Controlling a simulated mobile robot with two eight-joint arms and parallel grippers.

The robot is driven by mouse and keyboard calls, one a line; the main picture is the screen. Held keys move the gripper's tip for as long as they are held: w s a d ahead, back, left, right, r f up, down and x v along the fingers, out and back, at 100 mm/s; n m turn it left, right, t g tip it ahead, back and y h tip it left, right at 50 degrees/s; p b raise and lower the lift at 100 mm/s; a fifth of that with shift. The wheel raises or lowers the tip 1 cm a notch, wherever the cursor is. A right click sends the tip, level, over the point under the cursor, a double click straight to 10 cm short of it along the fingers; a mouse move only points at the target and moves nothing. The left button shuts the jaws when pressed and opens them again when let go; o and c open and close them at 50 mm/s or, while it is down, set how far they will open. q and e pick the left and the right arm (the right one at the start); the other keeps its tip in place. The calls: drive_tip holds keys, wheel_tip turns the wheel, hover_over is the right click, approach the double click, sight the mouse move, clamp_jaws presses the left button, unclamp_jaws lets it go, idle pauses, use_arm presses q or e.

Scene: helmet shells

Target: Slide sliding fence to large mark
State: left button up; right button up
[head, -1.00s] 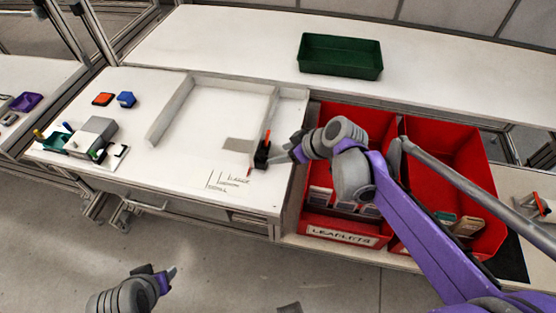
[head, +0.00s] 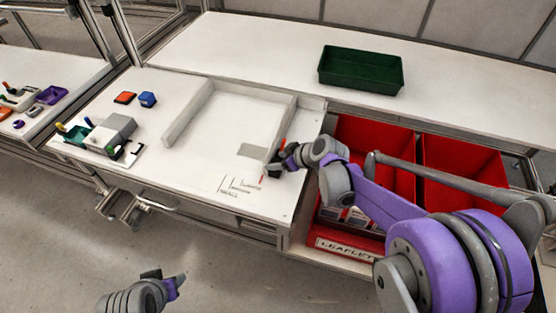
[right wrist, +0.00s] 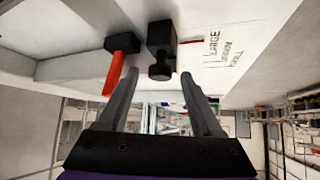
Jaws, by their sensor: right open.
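The sliding fence (head: 283,128) is the white right-hand wall of the open frame on the white table. At its near end are a black block with a knob (right wrist: 160,50) and a red-orange lever (right wrist: 118,72). A thin red pointer (head: 263,175) lies beside the block, near the LARGE label (right wrist: 212,42), with other size labels beside it. My right gripper (head: 281,163) is at the block; in the right wrist view its open fingers (right wrist: 158,85) stand either side of the knob, without visible grip. My left gripper (head: 165,280) is low over the floor, its jaws unclear.
A grey patch (head: 253,151) lies inside the frame. Orange (head: 125,97) and blue (head: 148,99) pieces and a grey device (head: 112,132) sit on the table's left. Red bins (head: 375,145) stand right; a green tray (head: 360,70) is behind.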

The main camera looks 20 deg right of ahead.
drive_tip(key=shift+c, duration=0.2)
clamp_jaws()
drive_tip(key=shift+w, duration=0.1)
idle(1.2)
